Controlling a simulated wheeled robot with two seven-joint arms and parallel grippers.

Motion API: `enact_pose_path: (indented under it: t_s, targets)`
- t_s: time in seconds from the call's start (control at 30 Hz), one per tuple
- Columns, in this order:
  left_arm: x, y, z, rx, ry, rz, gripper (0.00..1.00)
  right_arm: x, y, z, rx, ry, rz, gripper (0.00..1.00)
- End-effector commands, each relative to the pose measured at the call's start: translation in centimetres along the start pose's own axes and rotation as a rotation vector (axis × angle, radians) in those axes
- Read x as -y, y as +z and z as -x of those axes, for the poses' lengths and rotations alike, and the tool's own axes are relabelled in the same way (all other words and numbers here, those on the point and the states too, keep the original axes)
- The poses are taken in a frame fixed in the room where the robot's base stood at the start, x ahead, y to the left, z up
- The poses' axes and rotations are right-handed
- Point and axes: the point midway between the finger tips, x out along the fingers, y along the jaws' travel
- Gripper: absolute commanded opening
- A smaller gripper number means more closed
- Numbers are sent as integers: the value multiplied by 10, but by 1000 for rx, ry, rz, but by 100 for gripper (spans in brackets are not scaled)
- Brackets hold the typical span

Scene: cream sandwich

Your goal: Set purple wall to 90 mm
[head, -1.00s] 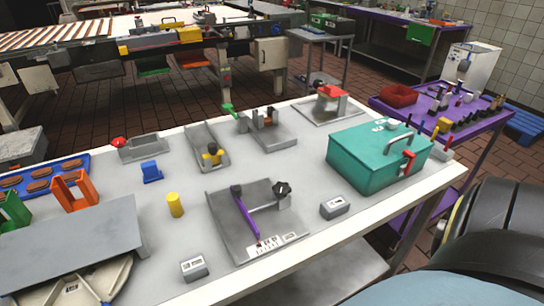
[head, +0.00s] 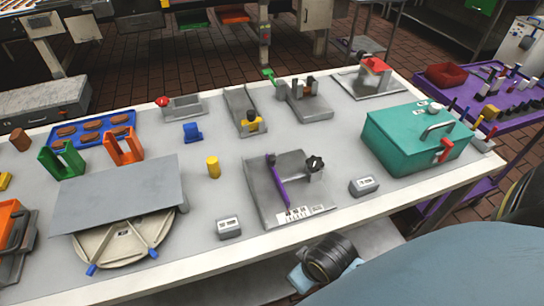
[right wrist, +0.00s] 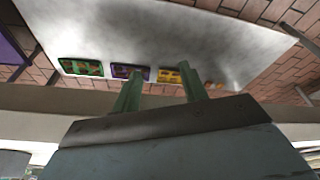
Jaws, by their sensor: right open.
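The purple wall (head: 278,183) is a thin bar standing on a grey metal plate (head: 256,207) near the front middle of the table. A dark knob (head: 315,163) stands on a grey block to its right. A white label with markings (head: 306,212) lies along the plate's front edge; its figures are too small to read. The purple wall does not show in that view. My left gripper is not in view.
Two small grey display boxes (head: 229,228) (head: 364,186) flank the plate. A yellow cylinder (head: 213,167) stands left of it, a teal box (head: 405,143) to the right. The right wrist view shows a pale surface with green (right wrist: 80,67), purple (right wrist: 130,72) and yellow (right wrist: 168,76) items.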

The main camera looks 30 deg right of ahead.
Motion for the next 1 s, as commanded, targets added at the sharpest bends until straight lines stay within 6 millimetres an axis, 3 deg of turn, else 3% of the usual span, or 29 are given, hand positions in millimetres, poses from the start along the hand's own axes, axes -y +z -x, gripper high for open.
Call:
enact_pose_path:
  t_s: [0.1,0.33,0.47,0.67,0.77,0.87,1.0]
  targets:
    - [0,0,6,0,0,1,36,-1,-8,40,-18,2,-2,43]
    - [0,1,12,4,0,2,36,-3,-14,105,-42,5,-6,43]
    - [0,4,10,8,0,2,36,-19,-64,98,-218,97,25,43]
    - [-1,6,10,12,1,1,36,-40,-144,116,-522,242,103,43]
    - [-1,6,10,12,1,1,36,-46,-191,137,-716,326,172,43]
    - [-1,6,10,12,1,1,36,-45,-245,173,-959,424,283,43]
    - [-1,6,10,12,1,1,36,-19,-310,239,-1339,557,530,43]
